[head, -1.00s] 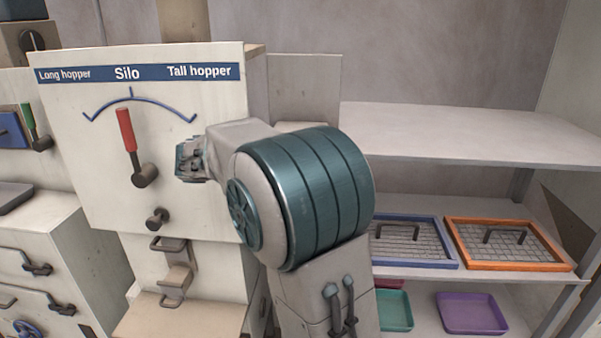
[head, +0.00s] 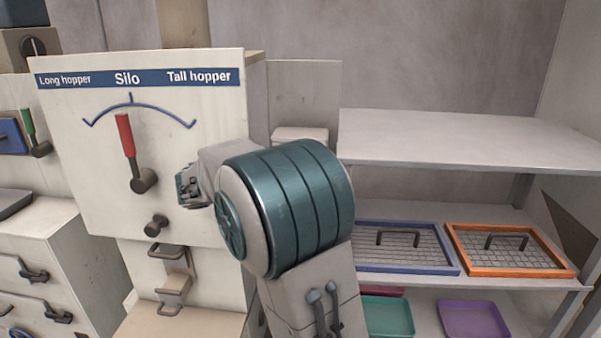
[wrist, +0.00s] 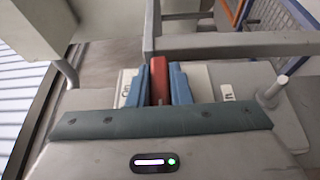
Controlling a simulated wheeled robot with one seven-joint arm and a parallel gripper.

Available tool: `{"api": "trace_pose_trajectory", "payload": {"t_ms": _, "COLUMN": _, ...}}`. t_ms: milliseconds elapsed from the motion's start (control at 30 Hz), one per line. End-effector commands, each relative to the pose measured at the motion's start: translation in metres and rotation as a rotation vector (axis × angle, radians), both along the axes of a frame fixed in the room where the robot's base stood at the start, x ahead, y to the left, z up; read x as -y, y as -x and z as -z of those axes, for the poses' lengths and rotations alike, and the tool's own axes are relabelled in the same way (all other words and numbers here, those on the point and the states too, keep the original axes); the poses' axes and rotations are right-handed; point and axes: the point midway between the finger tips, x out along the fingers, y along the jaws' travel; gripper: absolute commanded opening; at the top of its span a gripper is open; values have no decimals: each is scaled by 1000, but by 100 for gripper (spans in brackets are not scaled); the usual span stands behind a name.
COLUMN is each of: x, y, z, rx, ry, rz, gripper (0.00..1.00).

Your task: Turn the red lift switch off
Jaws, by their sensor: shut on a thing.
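The red lift switch (wrist: 159,80) shows in the wrist view as a red lever standing between the two blue fingers of my gripper (wrist: 160,88). The fingers are shut on it, one on each side. A white plate with partly hidden lettering lies behind the fingers, and its words cannot be made out fully. In the head view my gripper (head: 188,187) is low at the right part of the silo panel's face in the picture. The lift switch itself cannot be made out there.
The silo panel (head: 85,185) carries a separate red-handled lever (head: 126,138), pointing nearly up. A shelf (head: 450,140) stands at right, with a blue-framed tray (head: 455,262), an orange-framed tray (head: 560,268), a teal tray (head: 390,318) and a purple tray (head: 475,320).

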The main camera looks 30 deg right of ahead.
Motion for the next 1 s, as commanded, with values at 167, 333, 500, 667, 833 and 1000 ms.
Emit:
{"api": "trace_pose_trajectory", "payload": {"t_ms": 167, "x": 0, "y": 0, "z": 0, "rx": 0, "ry": 1, "rz": -1, "gripper": 40}}
{"api": "trace_pose_trajectory", "payload": {"t_ms": 333, "x": 0, "y": 0, "z": 0, "rx": 0, "ry": 0, "rz": -1, "gripper": 40}}
{"api": "trace_pose_trajectory", "payload": {"t_ms": 500, "x": -8, "y": -2, "z": 1, "rx": 1, "ry": 0, "rz": -2, "gripper": 40}}
{"api": "trace_pose_trajectory", "payload": {"t_ms": 667, "x": -36, "y": -8, "z": 3, "rx": 2, "ry": 0, "rz": -5, "gripper": 40}}
{"api": "trace_pose_trajectory", "payload": {"t_ms": 833, "x": -78, "y": -17, "z": 4, "rx": 1, "ry": -1, "rz": -6, "gripper": 40}}
{"api": "trace_pose_trajectory", "payload": {"t_ms": 1000, "x": -97, "y": -20, "z": 1, "rx": -1, "ry": 0, "rz": -4, "gripper": 40}}
